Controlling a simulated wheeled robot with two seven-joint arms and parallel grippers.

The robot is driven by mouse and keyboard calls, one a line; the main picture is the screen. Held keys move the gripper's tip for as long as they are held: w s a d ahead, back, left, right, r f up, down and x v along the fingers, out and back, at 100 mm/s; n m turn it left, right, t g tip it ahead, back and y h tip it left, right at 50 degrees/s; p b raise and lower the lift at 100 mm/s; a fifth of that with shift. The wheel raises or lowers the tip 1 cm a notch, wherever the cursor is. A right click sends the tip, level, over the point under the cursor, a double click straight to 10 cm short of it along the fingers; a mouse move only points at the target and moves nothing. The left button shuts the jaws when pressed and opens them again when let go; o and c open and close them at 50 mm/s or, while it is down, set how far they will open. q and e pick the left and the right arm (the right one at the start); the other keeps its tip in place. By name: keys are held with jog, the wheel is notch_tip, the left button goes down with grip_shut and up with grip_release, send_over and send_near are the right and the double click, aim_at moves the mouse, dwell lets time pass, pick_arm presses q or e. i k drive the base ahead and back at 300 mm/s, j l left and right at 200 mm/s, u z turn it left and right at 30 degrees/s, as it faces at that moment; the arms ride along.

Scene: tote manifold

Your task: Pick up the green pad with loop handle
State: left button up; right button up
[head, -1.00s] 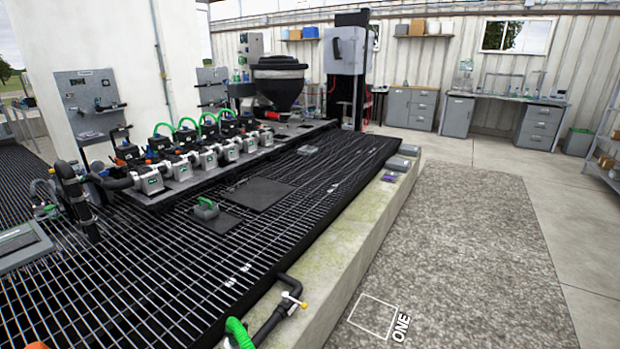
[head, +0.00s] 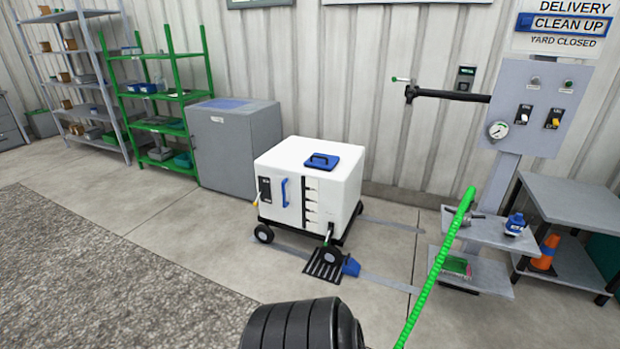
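I see no green pad with a loop handle that I can make out in the head view now. A small green item (head: 458,266) lies on the lower shelf of the grey stand at the right; it is too small to tell what it is. Neither of my grippers shows in this view.
A white wheeled box (head: 335,190) with a blue-handled lid stands by the wall. Left of it are a grey cabinet (head: 222,150) and a green rack (head: 170,128). A green hose (head: 433,275) and a black ribbed object (head: 290,328) are near. The left floor is clear.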

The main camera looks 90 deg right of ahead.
aim_at(461, 269)
jog(key=z, duration=8.2)
jog(key=u, duration=4.2)
jog(key=i+u, duration=0.25)
jog(key=i, duration=0.3)
